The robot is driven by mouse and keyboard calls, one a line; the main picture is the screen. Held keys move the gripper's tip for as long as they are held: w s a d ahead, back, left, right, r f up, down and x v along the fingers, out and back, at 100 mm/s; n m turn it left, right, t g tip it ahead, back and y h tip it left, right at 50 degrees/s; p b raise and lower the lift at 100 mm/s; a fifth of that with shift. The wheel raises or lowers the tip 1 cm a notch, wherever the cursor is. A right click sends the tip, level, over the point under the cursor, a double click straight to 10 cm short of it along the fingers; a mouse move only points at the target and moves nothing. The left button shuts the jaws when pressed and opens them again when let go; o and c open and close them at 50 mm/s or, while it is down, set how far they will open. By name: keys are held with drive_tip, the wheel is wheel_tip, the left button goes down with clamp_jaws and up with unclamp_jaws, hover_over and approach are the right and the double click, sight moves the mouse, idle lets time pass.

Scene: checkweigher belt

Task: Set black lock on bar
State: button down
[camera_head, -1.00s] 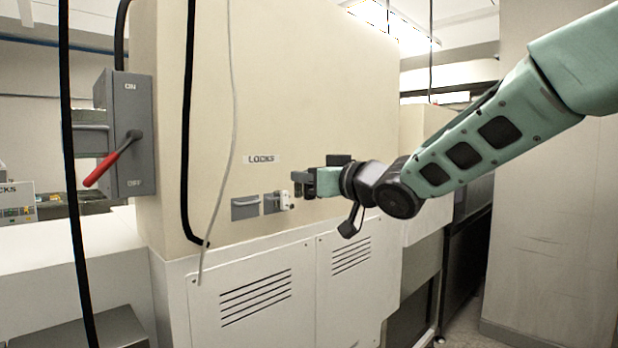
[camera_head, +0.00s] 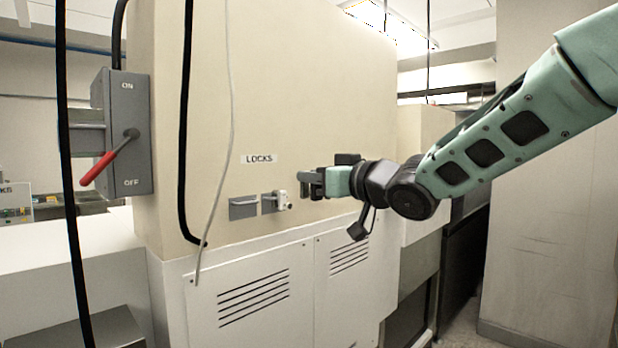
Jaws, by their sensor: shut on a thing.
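My gripper (camera_head: 306,184) is in front of the beige cabinet wall, just right of the small grey holders under the LOCKS label. It points left and is shut on a small dark thing at its fingertips, which I take as the black lock. The fingers hide most of it, so its shape is unclear. I cannot clearly make out the bar for the lock. A grey switch box (camera_head: 142,97) marked ON and OFF, with a red-handled lever (camera_head: 106,167) pointing down and left, is at the far left, well away from my gripper.
Two grey holders (camera_head: 243,208) are on the wall, with a small whitish thing (camera_head: 284,201) at the right one. A black cable (camera_head: 187,120) and a thin pale cable (camera_head: 230,110) hang between the switch box and my gripper. Another black cable (camera_head: 67,150) crosses the left foreground.

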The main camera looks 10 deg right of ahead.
drive_tip(key=v, duration=0.8)
drive_tip(key=shift+s+d, duration=0.25)
drive_tip(key=shift+s, duration=0.05)
idle(0.5)
drive_tip(key=w+d+f+m+t+h+b, duration=0.1)
drive_tip(key=w+d+f+b, duration=0.15)
drive_tip(key=f, duration=0.65)
drive_tip(key=w+d+f+m+h+b, duration=0.1)
drive_tip(key=w+d+f+b, duration=0.15)
drive_tip(key=f, duration=0.55)
drive_tip(key=w+d+f+m+t+h+b, duration=0.1)
drive_tip(key=w+f+h, duration=0.15)
drive_tip(key=f, duration=0.65)
drive_tip(key=d+f+m+h+b, duration=0.1)
drive_tip(key=d+f+h, duration=0.1)
drive_tip(key=f, duration=0.5)
drive_tip(key=d+f+m+t+h+b, duration=0.1)
drive_tip(key=d+f+h+b, duration=0.1)
drive_tip(key=d+f, duration=0.3)
drive_tip(key=s+d+f+m+h+b, duration=0.1)
drive_tip(key=d+f, duration=0.3)
drive_tip(key=f, duration=0.5)
drive_tip(key=shift+m+h+b, duration=0.35)
drive_tip(key=shift+m+h, duration=0.2)
drive_tip(key=shift+m, duration=0.05)
drive_tip(key=shift+a, duration=0.2)
